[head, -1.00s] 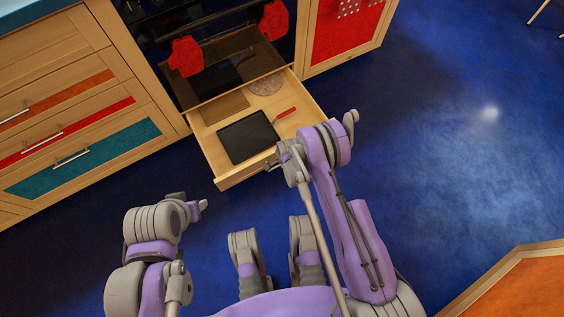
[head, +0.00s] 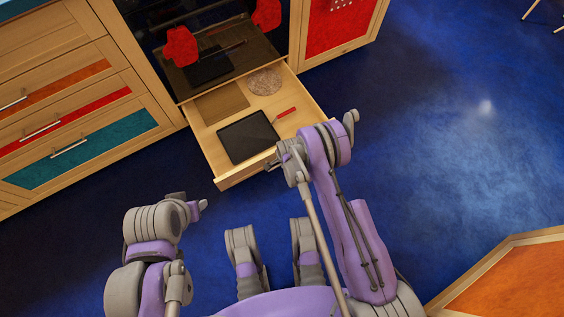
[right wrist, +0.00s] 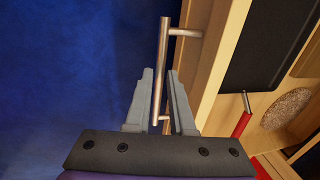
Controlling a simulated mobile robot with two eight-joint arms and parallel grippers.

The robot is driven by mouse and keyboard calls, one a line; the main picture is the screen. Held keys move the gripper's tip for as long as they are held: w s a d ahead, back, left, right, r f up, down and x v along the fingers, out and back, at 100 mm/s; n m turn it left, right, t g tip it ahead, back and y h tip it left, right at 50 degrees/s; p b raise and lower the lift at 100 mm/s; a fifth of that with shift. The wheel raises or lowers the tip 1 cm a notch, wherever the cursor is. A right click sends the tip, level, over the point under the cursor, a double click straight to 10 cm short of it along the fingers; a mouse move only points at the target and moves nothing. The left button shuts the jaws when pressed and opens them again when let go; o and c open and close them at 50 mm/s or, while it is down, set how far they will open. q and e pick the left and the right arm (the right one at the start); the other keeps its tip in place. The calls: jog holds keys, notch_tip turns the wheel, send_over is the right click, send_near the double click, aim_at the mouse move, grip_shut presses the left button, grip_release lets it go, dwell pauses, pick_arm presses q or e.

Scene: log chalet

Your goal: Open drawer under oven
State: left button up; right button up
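The drawer under the oven (head: 222,182) stands pulled out, its inside in full view from above. A dark tray, a red-handled utensil, a round speckled item and a flat brown board lie in it. My right gripper (head: 276,160) is at the drawer front; the handle is hidden there in the head view. In the right wrist view, the drawer's metal bar handle (right wrist: 163,60) runs between the two fingers of my right gripper (right wrist: 161,85). Narrow gaps show beside the bar. My left gripper (head: 198,208) hangs empty left of the drawer; its opening is unclear.
The oven (head: 215,65) with red mitts is above the drawer. A cabinet with coloured drawers (head: 80,150) stands to the left, and a red-panelled cabinet (head: 330,35) to the right. Blue floor (head: 440,150) is clear to the right. An orange-topped surface (head: 520,285) is at the lower right.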

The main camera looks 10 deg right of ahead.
jog(key=shift+o, duration=1.4)
jog(key=shift+r, duration=0.1)
notch_tip(320, 180, up, 10)
jog(key=s+p, duration=0.2)
jog(key=shift+d+r+p, duration=0.25)
jog(key=shift+d+p, duration=0.15)
